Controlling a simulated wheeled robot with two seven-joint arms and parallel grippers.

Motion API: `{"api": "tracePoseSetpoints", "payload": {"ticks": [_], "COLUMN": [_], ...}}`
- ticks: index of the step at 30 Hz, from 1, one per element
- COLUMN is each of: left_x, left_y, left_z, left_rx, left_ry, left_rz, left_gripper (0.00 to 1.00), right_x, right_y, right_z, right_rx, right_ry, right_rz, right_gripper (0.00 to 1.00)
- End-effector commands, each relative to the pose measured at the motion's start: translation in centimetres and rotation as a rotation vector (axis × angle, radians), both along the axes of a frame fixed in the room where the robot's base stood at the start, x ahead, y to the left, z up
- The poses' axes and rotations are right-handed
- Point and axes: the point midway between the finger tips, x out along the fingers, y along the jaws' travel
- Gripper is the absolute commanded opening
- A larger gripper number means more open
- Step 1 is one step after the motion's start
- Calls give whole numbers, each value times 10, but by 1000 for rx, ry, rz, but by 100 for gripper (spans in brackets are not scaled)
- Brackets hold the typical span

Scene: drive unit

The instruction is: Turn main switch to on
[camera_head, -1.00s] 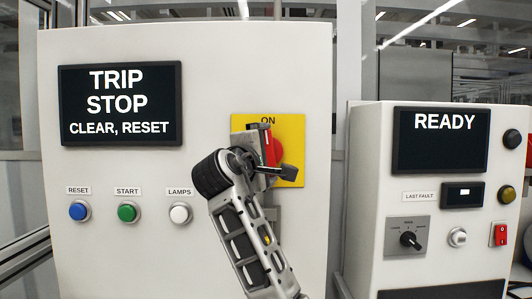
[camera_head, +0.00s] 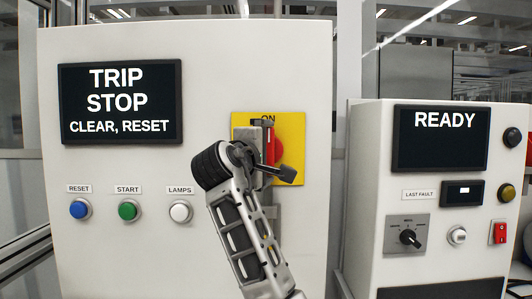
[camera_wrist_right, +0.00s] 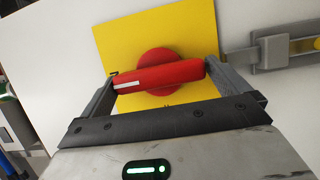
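The main switch is a red rotary handle (camera_wrist_right: 160,76) with a white mark near one end, on a red round base and a yellow plate (camera_wrist_right: 190,22). In the head view the plate (camera_head: 294,122) carries an "ON" label at its top, and the red switch (camera_head: 283,142) is partly hidden by my gripper. My right gripper (camera_head: 277,149) is at the switch. In the wrist view its fingers are wide apart, one at each end of the handle, lined up along it. Whether both fingers touch it I cannot tell. My left gripper is not in view.
The left cabinet's display (camera_head: 121,103) reads "TRIP STOP CLEAR, RESET". Below are blue (camera_head: 79,209), green (camera_head: 127,210) and white (camera_head: 180,212) buttons. A grey latch-like part (camera_wrist_right: 280,48) sits beside the yellow plate. A second cabinet's display (camera_head: 441,139) reads "READY".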

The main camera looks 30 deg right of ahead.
Motion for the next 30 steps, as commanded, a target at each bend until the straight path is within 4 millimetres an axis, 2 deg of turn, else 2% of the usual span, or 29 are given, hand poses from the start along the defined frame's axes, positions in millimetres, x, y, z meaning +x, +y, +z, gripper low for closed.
{"api": "tracePoseSetpoints", "payload": {"ticks": [5,8,21,27,30], "left_x": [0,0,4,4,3], "left_y": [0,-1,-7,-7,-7], "left_z": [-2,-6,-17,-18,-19], "left_rx": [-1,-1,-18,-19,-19], "left_ry": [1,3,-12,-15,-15], "left_rz": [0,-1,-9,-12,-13], "left_gripper": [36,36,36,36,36], "right_x": [-2,-9,-74,-96,-101], "right_y": [3,11,87,112,118], "right_z": [0,0,-2,0,0], "right_rx": [-2,-2,0,1,0], "right_ry": [-2,-3,-4,-2,-1], "right_rz": [1,2,5,2,1], "right_gripper": [100,100,100,100,100]}}
